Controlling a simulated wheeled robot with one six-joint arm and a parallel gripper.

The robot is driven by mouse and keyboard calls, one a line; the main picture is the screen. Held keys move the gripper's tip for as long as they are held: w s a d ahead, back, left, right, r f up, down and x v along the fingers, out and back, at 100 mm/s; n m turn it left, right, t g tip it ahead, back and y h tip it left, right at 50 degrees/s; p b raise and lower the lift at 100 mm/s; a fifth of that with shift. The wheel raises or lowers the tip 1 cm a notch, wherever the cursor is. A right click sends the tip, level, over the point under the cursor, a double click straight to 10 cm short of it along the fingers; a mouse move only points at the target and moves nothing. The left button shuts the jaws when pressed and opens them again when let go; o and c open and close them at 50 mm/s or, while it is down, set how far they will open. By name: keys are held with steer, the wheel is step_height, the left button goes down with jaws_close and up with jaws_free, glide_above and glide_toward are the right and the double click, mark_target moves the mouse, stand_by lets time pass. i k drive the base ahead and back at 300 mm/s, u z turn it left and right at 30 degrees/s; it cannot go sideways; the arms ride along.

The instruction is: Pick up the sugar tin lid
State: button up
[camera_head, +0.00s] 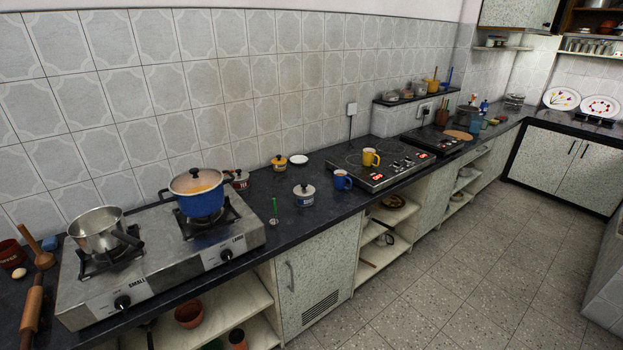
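Several small lidded tins stand on the dark counter between the gas stove and the electric hob. A blue and white tin (304,198) has a pale lid (304,188) with a dark knob, and the lid sits on top. A yellow tin (279,165) with a dark knob stands behind it. A red tin (240,180) stands beside the blue pot, partly hidden by it. The labels are too small to read, so I cannot tell which tin is the sugar tin. My gripper is not in view.
A gas stove (160,262) carries a steel pan (97,232) and a blue pot (198,199). A white disc (298,159) lies near the wall. A blue mug (342,180) stands by the hob (380,163), which bears a yellow mug (371,158). The tiled floor (440,290) is clear.

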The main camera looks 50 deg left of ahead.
mark_target(302, 189)
steer(key=u, duration=0.65)
steer(key=i, duration=1.7)
steer(key=u, duration=1.75)
steer(key=i, duration=1.15)
steer(key=u, duration=0.45)
